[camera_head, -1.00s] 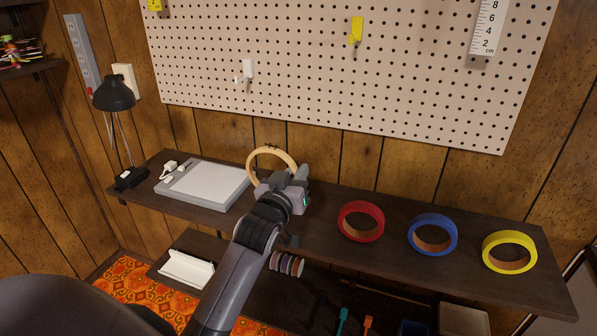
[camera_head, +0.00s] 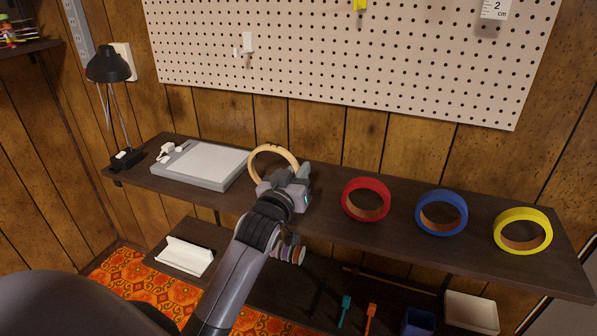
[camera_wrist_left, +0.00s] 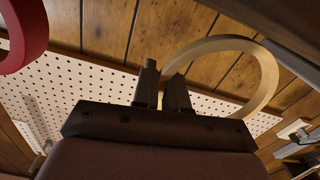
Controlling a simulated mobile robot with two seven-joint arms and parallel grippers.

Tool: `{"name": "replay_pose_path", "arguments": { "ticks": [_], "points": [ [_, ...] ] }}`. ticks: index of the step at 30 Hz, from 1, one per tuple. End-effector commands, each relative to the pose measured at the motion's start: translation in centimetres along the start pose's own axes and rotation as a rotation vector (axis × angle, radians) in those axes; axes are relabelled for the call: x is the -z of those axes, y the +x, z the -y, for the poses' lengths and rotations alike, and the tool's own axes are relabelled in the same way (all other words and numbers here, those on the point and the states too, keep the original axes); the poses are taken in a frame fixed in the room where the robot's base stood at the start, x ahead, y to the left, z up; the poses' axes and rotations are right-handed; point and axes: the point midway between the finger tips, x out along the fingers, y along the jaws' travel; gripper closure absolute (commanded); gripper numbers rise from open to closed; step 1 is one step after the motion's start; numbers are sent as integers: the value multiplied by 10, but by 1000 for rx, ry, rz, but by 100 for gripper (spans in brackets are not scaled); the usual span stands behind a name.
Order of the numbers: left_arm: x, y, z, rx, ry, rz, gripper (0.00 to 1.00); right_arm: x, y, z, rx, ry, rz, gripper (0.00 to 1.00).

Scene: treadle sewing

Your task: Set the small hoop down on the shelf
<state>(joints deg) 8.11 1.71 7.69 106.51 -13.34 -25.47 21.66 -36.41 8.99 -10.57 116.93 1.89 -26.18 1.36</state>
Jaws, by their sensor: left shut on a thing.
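The small hoop (camera_head: 259,155) is a pale wooden ring held upright over the dark shelf (camera_head: 323,222), between a grey light pad and a red tape roll. My left gripper (camera_head: 284,178) is shut on the hoop's lower edge. The hoop also shows in the left wrist view (camera_wrist_left: 272,75), beside the fingertips of my left gripper (camera_wrist_left: 163,85). My gripper hides the hoop's bottom, so I cannot tell whether it touches the shelf. My right gripper is not in view.
A grey light pad (camera_head: 205,163) lies left of the hoop. Red (camera_head: 347,200), blue (camera_head: 424,213) and yellow (camera_head: 505,231) tape rolls stand to the right. A black lamp (camera_head: 108,64) is at the far left. A pegboard (camera_head: 330,60) hangs behind.

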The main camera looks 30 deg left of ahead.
Motion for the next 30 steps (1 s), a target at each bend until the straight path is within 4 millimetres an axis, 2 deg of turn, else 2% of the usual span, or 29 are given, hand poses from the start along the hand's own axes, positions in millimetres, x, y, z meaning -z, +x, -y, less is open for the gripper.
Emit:
{"name": "replay_pose_path", "arguments": {
  "ticks": [21, 22, 24, 25, 30],
  "points": [
    [-8, 0, 1, 0, 0, -1, 100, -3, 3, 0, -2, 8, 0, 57],
    [-8, 0, 1, 0, 0, -1, 84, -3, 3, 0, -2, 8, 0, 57],
    [-8, 0, 1, 0, 0, -1, 62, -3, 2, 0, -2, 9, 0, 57],
    [-8, 0, 1, 0, 0, -1, 58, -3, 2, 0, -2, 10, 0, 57],
    [-8, 0, 1, 0, 0, 0, 58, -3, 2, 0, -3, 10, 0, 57]
  ]
}}
